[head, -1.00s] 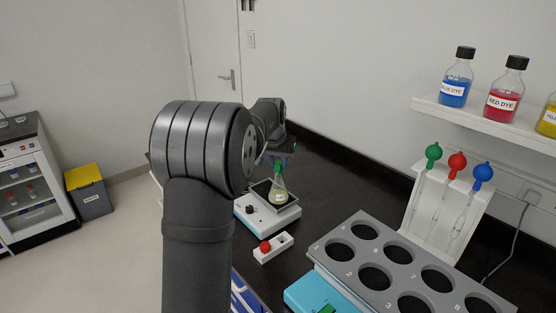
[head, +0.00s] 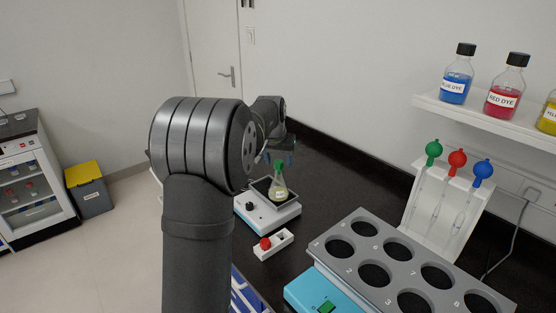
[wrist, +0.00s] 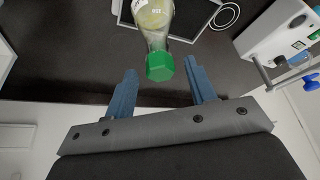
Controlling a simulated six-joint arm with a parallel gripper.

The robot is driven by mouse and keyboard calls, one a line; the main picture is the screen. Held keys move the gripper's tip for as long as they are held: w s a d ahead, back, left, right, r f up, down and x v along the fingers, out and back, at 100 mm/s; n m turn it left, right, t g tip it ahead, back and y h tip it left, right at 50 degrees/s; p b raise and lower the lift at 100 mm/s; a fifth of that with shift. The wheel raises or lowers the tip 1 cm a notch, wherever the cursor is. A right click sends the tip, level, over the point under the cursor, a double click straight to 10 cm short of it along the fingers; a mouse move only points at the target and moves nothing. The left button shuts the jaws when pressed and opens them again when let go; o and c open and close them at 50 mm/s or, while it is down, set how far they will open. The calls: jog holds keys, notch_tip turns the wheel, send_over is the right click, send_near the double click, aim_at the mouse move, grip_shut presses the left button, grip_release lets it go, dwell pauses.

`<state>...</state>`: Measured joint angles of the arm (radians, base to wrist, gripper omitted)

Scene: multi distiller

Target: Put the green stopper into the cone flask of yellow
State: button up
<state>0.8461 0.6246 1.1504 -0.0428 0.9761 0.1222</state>
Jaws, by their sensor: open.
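The cone flask (head: 279,192) holds yellow liquid and stands upright on the plate of a white device. The green stopper (head: 280,166) sits in the flask's mouth. In the wrist view the green stopper (wrist: 160,67) is at the end of the flask's neck, with the yellow flask body (wrist: 152,14) beyond it. My gripper (wrist: 163,78) is open, its two blue fingers apart on either side of the stopper and not touching it. In the head view my gripper (head: 280,158) is small and partly hidden behind my arm, just above and behind the stopper.
The white device (head: 272,215) stands on the black bench. In front of it is a small white holder (head: 274,245) with a red stopper (head: 265,243). A grey rack with round holes (head: 405,265) and a pipette stand (head: 440,215) are at the right.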

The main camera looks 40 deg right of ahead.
jog(key=v, duration=1.7)
jog(key=shift+r, duration=0.15)
jog(key=shift+d, duration=0.1)
jog(key=x, duration=1.7)
jog(key=shift+f, duration=0.3)
jog(key=shift+r, duration=0.1)
jog(key=v, duration=1.8)
jog(key=x, duration=1.8)
notch_tip(320, 180, up, 4)
jog(key=shift+f, duration=0.15)
jog(key=shift+r, duration=0.85)
